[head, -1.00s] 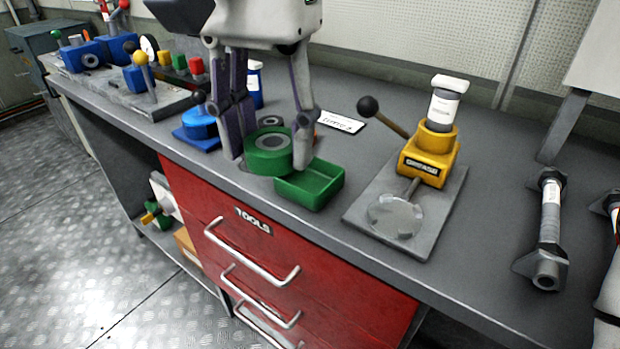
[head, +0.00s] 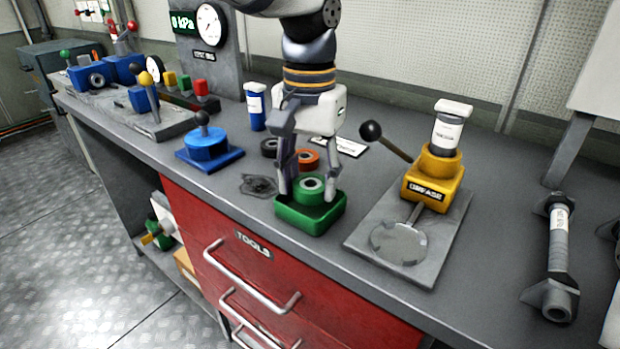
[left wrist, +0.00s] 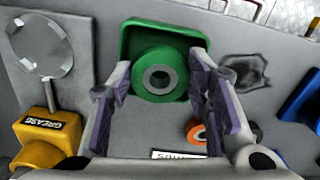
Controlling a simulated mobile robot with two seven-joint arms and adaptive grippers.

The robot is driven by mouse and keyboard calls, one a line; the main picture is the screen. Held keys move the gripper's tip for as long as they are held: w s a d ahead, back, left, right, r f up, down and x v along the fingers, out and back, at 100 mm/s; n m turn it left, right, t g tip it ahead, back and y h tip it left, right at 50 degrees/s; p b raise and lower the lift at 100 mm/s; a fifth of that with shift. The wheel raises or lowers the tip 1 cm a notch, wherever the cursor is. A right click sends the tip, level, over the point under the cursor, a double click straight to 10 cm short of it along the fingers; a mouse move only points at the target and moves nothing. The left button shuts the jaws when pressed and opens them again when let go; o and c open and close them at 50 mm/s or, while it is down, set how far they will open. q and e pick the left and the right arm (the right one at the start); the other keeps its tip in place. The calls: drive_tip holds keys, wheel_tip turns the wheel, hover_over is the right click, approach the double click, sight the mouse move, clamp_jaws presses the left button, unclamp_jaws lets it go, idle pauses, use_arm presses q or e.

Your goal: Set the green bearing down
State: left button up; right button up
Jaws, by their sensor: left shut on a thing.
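The green bearing (head: 311,184) is a thick green ring with a grey centre. My left gripper (head: 306,194) is shut on it, pointing down, with a finger on each side. The bearing is in or just over the small green tray (head: 311,222); I cannot tell whether it touches the floor of the tray. In the left wrist view the bearing (left wrist: 158,76) lies between the purple-padded fingers, with the tray (left wrist: 132,40) around and behind it. My right gripper is not in view.
An orange bearing (head: 307,159) and a dark one (head: 270,147) lie behind the gripper near a white label. A yellow grease press (head: 432,178) with a lever stands right of the tray. A blue fixture (head: 207,148) stands left. A dark stain (head: 258,186) marks the bench beside the tray.

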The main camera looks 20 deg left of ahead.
sight(309, 185)
use_arm(q)
drive_tip(key=shift+f, duration=0.2)
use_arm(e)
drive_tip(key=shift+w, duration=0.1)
use_arm(q)
drive_tip(key=shift+f, duration=0.2)
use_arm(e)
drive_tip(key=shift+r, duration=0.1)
use_arm(q)
drive_tip(key=shift+s+f, duration=0.1)
drive_tip(key=shift+f, duration=0.3)
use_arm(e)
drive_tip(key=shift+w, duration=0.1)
use_arm(q)
drive_tip(key=o, duration=1.3)
drive_tip(key=shift+f, duration=0.15)
drive_tip(key=shift+r, duration=0.35)
wheel_tip(309, 185, up, 13)
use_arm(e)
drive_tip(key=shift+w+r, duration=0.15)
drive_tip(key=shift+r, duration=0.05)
use_arm(q)
drive_tip(key=shift+f, duration=0.15)
